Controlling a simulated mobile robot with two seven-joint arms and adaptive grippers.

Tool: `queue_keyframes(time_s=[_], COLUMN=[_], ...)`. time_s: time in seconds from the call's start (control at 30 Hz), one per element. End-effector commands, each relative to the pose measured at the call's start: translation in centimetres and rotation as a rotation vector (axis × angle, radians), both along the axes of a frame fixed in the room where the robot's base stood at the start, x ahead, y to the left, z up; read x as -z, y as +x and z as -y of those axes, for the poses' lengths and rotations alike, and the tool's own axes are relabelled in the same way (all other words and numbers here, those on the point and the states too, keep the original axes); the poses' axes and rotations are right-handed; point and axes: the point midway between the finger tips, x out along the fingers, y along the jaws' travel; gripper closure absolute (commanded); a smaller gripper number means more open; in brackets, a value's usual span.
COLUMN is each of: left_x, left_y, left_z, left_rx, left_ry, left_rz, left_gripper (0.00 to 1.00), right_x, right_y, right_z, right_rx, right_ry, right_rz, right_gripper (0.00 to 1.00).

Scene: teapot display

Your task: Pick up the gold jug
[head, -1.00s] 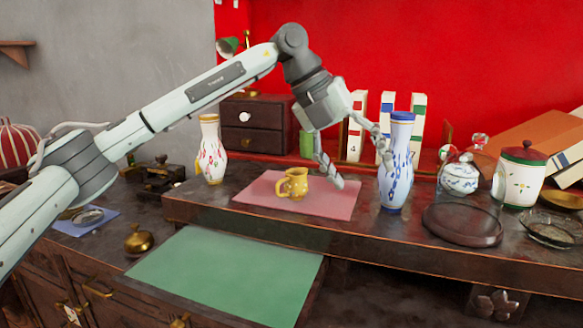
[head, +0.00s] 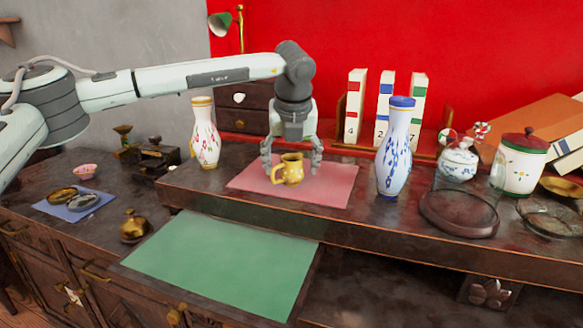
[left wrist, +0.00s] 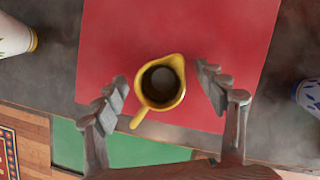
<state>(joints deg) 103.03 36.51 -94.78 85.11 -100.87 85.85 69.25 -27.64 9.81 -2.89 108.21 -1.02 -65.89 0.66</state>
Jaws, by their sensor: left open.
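The gold jug (head: 289,170) stands upright on a pink-red mat (head: 330,190) on the raised shelf, its handle toward the left in the head view. In the left wrist view the jug (left wrist: 161,83) is seen from above, with its dark open mouth and its handle pointing down-left. My left gripper (head: 291,165) points down over the jug, its fingers spread on either side. In the left wrist view the open left gripper (left wrist: 165,85) has one finger on each side of the jug, with gaps between. My right gripper is not in view.
A white vase with red pattern (head: 205,135) stands left of the mat, and a blue-and-white vase (head: 394,150) stands right of it. A dark round stand (head: 458,214) is farther right. Books (head: 385,110) stand behind. A green mat (head: 220,265) lies lower in front.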

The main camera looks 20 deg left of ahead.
Motion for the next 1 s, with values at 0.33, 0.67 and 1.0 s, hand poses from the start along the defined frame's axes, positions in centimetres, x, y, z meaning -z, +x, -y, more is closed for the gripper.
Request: queue_keyframes(time_s=[0.33,0.67,1.0], left_x=[0.18,0.16,-0.21], left_y=[0.06,0.04,0.09], left_z=[0.03,0.05,0.07], left_rx=[0.001,0.001,0.002], left_ry=[-0.001,-0.001,-0.002], left_rz=[0.000,0.000,0.002], left_gripper=[0.41,0.82,0.89], right_x=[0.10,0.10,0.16], right_y=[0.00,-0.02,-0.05], right_z=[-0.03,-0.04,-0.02], right_rx=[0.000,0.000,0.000], right_ry=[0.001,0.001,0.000], right_rz=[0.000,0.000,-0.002], right_gripper=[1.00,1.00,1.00])
